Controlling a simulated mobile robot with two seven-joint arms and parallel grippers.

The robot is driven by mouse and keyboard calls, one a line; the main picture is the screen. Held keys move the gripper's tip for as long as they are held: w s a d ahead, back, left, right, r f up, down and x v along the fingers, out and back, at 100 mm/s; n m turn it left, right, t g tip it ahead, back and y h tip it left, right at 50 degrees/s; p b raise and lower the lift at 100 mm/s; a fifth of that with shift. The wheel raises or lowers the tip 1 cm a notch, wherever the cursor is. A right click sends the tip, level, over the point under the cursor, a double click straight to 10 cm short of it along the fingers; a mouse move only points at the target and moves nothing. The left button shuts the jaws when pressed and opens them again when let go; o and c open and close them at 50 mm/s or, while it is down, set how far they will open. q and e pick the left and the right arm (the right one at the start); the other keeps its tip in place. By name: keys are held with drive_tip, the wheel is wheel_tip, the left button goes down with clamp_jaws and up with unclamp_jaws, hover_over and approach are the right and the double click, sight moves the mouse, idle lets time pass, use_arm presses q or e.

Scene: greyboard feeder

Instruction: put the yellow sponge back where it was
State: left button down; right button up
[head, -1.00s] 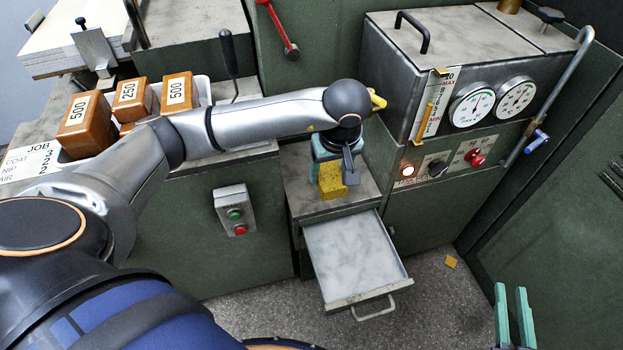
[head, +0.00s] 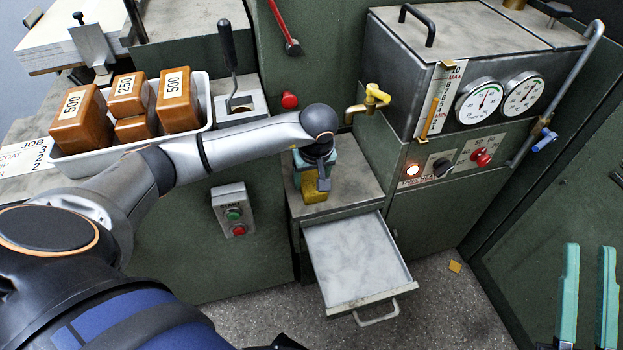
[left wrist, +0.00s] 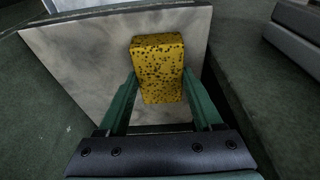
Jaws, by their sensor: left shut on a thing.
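The yellow sponge (head: 314,191) is over the small grey cabinet top (head: 345,192), near its front left, above the drawer. My left gripper (head: 314,176) points down and is shut on the sponge. The left wrist view shows the speckled sponge (left wrist: 158,68) between the two green fingers, over a grey marbled surface (left wrist: 85,65). I cannot tell whether the sponge touches that surface. My right gripper (head: 589,248) is at the lower right, its two teal fingers apart with nothing between them.
An open, empty drawer (head: 355,260) juts out below the cabinet top. A brass tap (head: 368,100) stands behind it to the right, beside a gauge box (head: 420,60). A white tray (head: 208,100) of brown weights is at the left. A small yellow piece (head: 455,267) lies on the floor.

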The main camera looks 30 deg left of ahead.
drive_tip(key=shift+s+r, duration=0.15)
drive_tip(key=shift+r, duration=0.1)
use_arm(q)
drive_tip(key=shift+f, duration=0.1)
drive_tip(key=shift+c, duration=0.2)
unclamp_jaws()
use_arm(e)
drive_tip(key=shift+s+r+y, duration=0.15)
drive_tip(key=shift+r+y, duration=0.15)
drive_tip(key=shift+r, duration=0.05)
